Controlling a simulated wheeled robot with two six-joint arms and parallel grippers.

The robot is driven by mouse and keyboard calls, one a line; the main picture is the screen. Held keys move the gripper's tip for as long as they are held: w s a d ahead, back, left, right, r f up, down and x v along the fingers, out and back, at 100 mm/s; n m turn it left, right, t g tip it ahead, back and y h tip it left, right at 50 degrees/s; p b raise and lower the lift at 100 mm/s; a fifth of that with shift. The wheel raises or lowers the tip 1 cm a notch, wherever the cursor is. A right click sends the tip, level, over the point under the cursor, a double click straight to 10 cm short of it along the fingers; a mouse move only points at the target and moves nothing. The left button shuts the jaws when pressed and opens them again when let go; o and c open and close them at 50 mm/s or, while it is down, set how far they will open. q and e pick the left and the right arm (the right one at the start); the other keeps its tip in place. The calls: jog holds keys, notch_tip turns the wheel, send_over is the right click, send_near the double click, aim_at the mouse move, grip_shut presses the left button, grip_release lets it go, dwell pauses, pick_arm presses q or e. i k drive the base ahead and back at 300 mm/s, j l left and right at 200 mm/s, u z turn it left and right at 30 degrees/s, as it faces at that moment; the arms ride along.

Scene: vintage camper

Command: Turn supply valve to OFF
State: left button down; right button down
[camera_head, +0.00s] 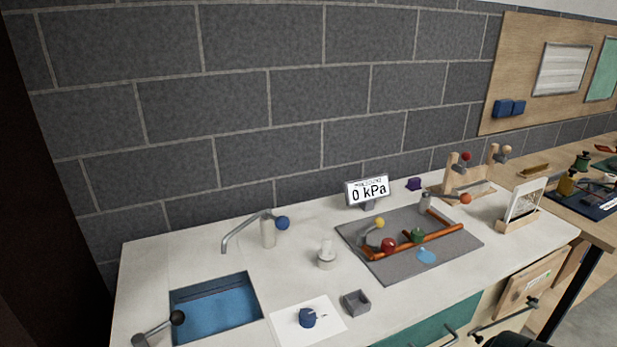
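A grey mat (447,243) on the white counter carries an orange pipe (440,237). Along the pipe are a red knob (389,244), a dark green part (417,235) and a lever with a yellow ball (379,223). A grey fitting (426,202) with an orange-ball lever (465,198) stands at the mat's back right. No label shows which of these is the supply valve, and I cannot read an ON or OFF position. A display (368,191) behind the mat reads 0 kPa. Neither of my grippers is in view.
A blue puddle-like patch (427,256) lies on the mat. A sink (215,308) and faucet (247,228) are to the left. A grey tray (356,303) and white sheet (290,323) lie in front. A card holder (521,208) and wooden stand (452,177) are right.

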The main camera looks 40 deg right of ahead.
aim_at(307, 317)
jog(key=z, duration=1.7)
